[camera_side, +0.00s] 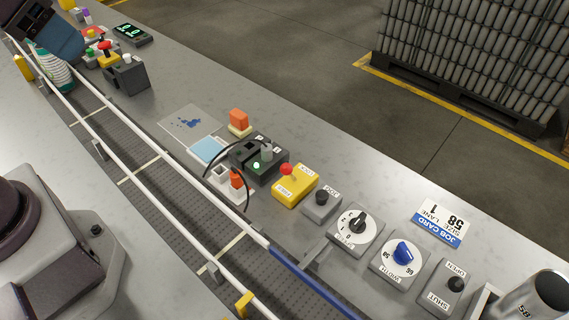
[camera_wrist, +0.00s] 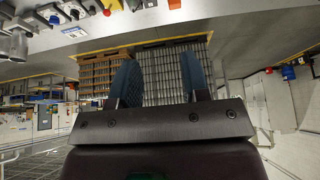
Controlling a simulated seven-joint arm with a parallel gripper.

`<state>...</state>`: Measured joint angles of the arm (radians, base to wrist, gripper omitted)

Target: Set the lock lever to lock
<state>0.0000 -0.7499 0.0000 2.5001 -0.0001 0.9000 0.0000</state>
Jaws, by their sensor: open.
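The lock lever (camera_side: 287,170) has a red ball knob and stands on a small yellow box (camera_side: 296,187) beside the conveyor in the side view. The box has a label at each end, which appear to read FREE at the near left and LOCK at the far right. In the wrist view a red knob and yellow box (camera_wrist: 113,5) show at the top edge. My gripper (camera_wrist: 158,62) is open and empty in the wrist view, apart from the controls. Its fingers are not clearly seen in the side view.
A grey box with a black knob (camera_side: 321,203), a white dial (camera_side: 355,230) and a blue-knobbed dial (camera_side: 403,255) stand right of the lever. A black unit (camera_side: 259,158) stands left of it. The railed conveyor (camera_side: 180,180) runs in front.

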